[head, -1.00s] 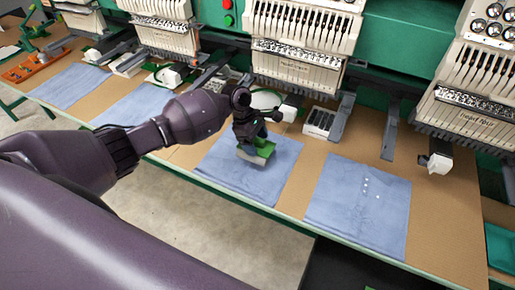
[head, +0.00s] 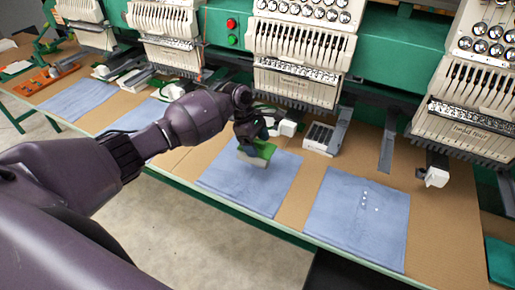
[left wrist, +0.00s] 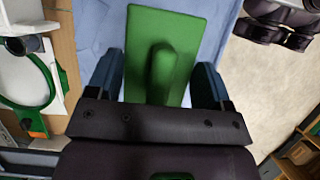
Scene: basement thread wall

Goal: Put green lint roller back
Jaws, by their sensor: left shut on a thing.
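The green lint roller (head: 258,149) is a flat green block with a pale underside. My left gripper (head: 250,138) is shut on it, over a blue folded cloth (head: 262,187). The cloth lies on the tan table. In the left wrist view, the green lint roller (left wrist: 190,28) has a raised grip, with my left gripper's fingers (left wrist: 160,85) on both sides of that grip. I cannot tell whether its underside touches the cloth.
Another blue cloth (head: 358,215) with several white specks lies to the right. Embroidery machine heads (head: 300,60) hang over the table's back. A white tray (head: 318,137) stands behind the cloths. An orange tray (head: 45,80) is at the far left.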

